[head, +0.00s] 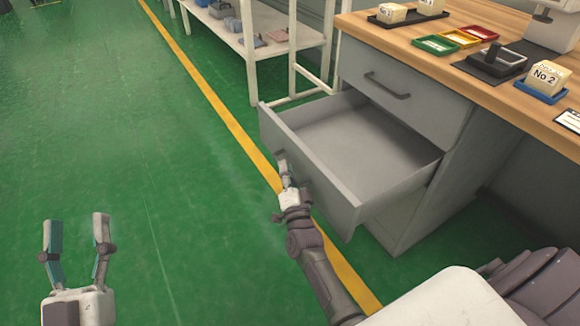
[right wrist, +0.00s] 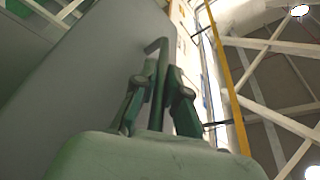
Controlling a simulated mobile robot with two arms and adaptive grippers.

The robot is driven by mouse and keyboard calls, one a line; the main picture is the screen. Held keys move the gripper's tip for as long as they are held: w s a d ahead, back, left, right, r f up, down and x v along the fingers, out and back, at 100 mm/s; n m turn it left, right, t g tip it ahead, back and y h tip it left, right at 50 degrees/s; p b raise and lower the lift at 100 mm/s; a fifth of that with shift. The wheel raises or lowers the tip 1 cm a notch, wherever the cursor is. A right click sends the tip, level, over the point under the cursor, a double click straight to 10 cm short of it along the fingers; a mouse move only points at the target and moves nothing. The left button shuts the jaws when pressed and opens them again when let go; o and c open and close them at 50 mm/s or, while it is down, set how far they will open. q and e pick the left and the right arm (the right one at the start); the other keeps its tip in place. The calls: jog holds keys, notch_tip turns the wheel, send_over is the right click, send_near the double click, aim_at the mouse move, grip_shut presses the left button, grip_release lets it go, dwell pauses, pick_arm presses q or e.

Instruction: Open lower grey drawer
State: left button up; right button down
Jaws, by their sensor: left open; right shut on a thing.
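The lower grey drawer (head: 330,165) is pulled well out of the grey cabinet in the head view, and its inside looks empty. My right gripper (head: 284,172) is at the drawer's front panel, shut on the drawer handle. In the right wrist view the handle (right wrist: 160,75) stands between the two fingers of my right gripper (right wrist: 160,95), against the grey drawer front. My left gripper (head: 76,225) is open and empty over the green floor, well to the left of the drawer.
The upper drawer (head: 400,90) is shut above the open one. A wooden worktop (head: 440,65) carries trays and yellowish labelled blocks. A white shelf rack (head: 285,50) stands behind the open drawer. The green floor (head: 130,140) at left is clear, crossed by a yellow line.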

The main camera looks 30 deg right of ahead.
jog(key=c, duration=1.5)
grip_release()
jog(key=shift+s, duration=0.1)
jog(key=v, duration=1.2)
